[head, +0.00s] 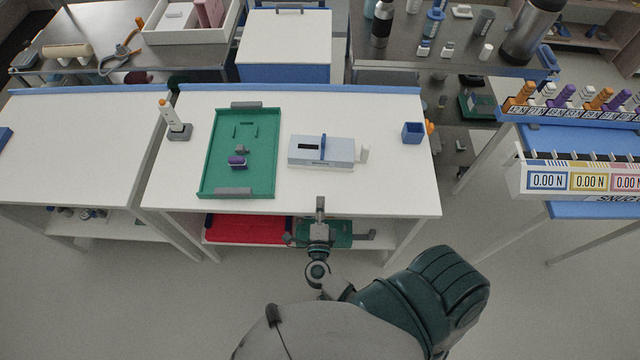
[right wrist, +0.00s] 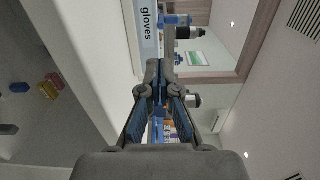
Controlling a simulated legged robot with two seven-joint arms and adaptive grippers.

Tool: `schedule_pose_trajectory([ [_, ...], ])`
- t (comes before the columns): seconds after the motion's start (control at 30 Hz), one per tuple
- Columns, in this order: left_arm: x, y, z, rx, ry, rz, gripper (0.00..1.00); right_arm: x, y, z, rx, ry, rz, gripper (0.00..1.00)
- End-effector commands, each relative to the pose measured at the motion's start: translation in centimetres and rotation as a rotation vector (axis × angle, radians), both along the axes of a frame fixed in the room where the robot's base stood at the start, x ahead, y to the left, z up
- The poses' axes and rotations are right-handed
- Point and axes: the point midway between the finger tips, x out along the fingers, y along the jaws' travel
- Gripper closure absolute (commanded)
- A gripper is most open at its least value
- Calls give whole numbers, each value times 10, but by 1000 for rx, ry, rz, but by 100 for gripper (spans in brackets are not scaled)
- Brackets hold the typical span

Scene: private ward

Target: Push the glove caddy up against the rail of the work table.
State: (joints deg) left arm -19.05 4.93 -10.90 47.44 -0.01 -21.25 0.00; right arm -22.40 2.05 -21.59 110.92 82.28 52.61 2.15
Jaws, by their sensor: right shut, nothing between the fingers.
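The glove caddy (head: 308,158) is a pale blue box with a dark slot and a blue upright piece, standing on the white work table (head: 385,190). The table's blue rail (head: 300,89) runs along its far edge, with bare tabletop between rail and caddy. My right gripper (head: 320,203) is at the table's near edge, in front of the caddy and apart from it. It is shut and empty. In the right wrist view the caddy's "gloves" side (right wrist: 148,30) shows beyond the shut fingers (right wrist: 158,85). My left gripper is out of view.
A green tray (head: 262,165) lies left of the caddy, with a small purple item (head: 237,161) in it. A white dispenser on a grey base (head: 178,131) stands farther left. A blue cup (head: 412,133) stands at the right. The tabletop behind the caddy is clear.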

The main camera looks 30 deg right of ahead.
Motion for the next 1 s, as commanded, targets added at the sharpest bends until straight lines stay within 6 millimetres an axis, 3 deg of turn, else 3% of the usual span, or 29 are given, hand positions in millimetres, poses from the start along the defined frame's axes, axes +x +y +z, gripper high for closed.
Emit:
schedule_pose_trajectory([
  [0.4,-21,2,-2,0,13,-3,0,72,-43,3,-6,-4,4,100],
  [0.6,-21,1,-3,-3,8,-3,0,99,-60,2,-5,-3,3,100],
  [1.0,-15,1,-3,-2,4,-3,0,112,-69,1,-4,-2,4,100],
])
